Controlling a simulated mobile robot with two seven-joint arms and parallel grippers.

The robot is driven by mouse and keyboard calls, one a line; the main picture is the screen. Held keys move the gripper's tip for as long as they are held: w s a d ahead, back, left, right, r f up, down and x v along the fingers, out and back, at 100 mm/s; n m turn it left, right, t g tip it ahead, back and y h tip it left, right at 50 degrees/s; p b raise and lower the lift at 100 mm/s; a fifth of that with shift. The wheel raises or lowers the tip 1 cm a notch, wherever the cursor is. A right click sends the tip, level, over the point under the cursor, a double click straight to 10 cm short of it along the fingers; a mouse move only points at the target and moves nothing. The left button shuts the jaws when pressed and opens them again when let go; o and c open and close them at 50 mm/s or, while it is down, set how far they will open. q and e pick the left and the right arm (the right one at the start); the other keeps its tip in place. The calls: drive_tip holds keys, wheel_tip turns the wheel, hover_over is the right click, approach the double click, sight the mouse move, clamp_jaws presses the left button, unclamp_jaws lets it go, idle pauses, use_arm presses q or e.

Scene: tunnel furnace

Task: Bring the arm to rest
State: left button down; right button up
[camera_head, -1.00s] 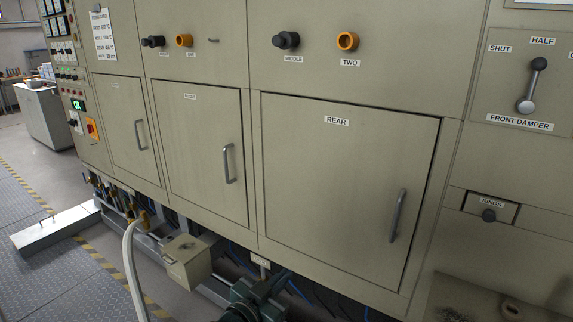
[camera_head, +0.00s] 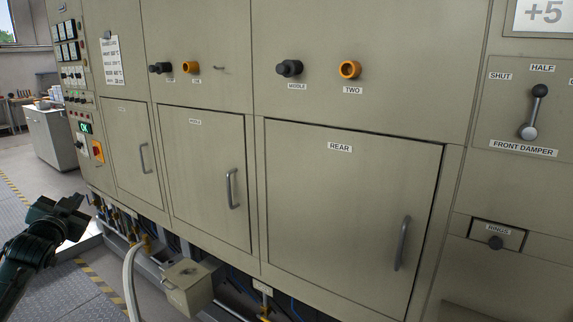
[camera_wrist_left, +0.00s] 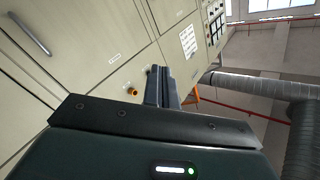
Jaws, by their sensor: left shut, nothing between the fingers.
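My left gripper (camera_head: 72,205) is at the lower left of the head view, out in the open in front of the furnace. It is dark, with the arm coming in from the lower left corner. In the left wrist view its fingers (camera_wrist_left: 160,88) are together with nothing between them. The furnace front (camera_head: 360,180) stands beyond it and I see no contact. My right gripper is in neither view.
The furnace has closed door panels with handles, one marked REAR (camera_head: 345,210), and knobs above. A front damper lever (camera_head: 533,112) is at the right. A pale box (camera_head: 188,285) and a hose (camera_head: 130,280) are low down. Floor is free at the left.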

use_arm(q)
drive_tip(key=s+d+f+g+h, duration=0.15)
drive_tip(key=s+d+f, duration=0.25)
drive_tip(key=d+f, duration=0.4)
drive_tip(key=s+d+f+m+g+h, duration=0.15)
drive_tip(key=s+d+f, duration=0.35)
drive_tip(key=f, duration=0.5)
drive_tip(key=s+d+f+g+h, duration=0.1)
drive_tip(key=s+d+f+h, duration=0.1)
drive_tip(key=s+d+f, duration=0.4)
drive_tip(key=s+d+f+n+g+h, duration=0.1)
drive_tip(key=s+d+f, duration=0.4)
drive_tip(key=s+d, duration=0.3)
drive_tip(key=s+d+f+n+g+h, duration=0.1)
drive_tip(key=s+d+f+g+h, duration=0.1)
drive_tip(key=s+d+f, duration=0.3)
drive_tip(key=s+d, duration=0.4)
drive_tip(key=s, duration=0.4)
drive_tip(key=shift+s+f+n, duration=0.15)
drive_tip(key=shift+s+n, duration=0.05)
drive_tip(key=shift+n, duration=0.15)
